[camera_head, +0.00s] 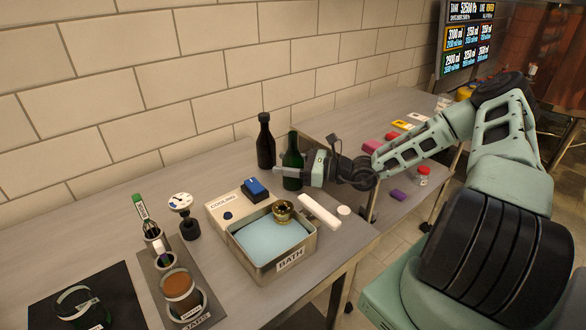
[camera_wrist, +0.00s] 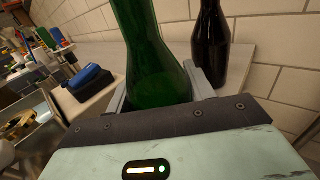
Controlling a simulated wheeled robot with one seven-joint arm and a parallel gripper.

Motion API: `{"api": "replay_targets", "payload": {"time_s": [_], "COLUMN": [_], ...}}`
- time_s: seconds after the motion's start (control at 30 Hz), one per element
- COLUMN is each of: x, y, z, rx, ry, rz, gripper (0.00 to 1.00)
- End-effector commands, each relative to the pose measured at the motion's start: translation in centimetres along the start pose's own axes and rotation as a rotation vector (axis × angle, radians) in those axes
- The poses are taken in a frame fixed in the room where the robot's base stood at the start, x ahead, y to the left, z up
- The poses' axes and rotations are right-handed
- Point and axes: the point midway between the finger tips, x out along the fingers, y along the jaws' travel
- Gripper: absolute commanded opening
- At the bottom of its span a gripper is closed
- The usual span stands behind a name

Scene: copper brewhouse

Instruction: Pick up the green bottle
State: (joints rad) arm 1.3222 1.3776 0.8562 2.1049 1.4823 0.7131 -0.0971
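The green bottle (camera_head: 292,160) stands upright on the grey counter, close to the wall. My gripper (camera_head: 288,172) reaches in from the right at the bottle's body, and one finger crosses in front of it. In the wrist view the green bottle (camera_wrist: 157,70) fills the space between the fingers of my gripper (camera_wrist: 157,92). One finger lies close along each side, with little or no gap. I cannot tell whether they press on the glass. The bottle's lower end is hidden behind the gripper body in the wrist view.
A dark brown bottle (camera_head: 265,143) stands just left of the green one; it also shows in the wrist view (camera_wrist: 209,45). In front are a COOLING box (camera_head: 224,205) with a blue block (camera_head: 255,188), and a BATH tray (camera_head: 272,268). The tiled wall (camera_head: 190,75) rises behind.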

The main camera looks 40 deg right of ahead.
Motion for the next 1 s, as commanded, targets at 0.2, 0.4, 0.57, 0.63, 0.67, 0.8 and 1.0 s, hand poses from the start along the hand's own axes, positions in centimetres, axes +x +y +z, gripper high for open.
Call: {"api": "replay_targets", "payload": {"time_s": [0.2,0.4,0.57,0.63,0.67,0.8,1.0], "x": [0.0,0.0,0.0,0.0,0.0,0.0,0.0], "y": [0.0,0.0,0.0,0.0,-0.1,0.0,0.0], "z": [0.1,1.7,4.7,6.1,6.6,8.7,10.1], "rx": [-0.001,-0.003,-0.005,-0.006,-0.005,-0.004,-0.001], "ry": [-0.002,-0.003,-0.002,-0.002,-0.001,-0.001,-0.002], "rz": [0.000,0.000,0.001,0.001,0.000,0.001,0.001], "gripper": [0.15,0.15,0.15,0.15,0.15,0.15,0.15]}}
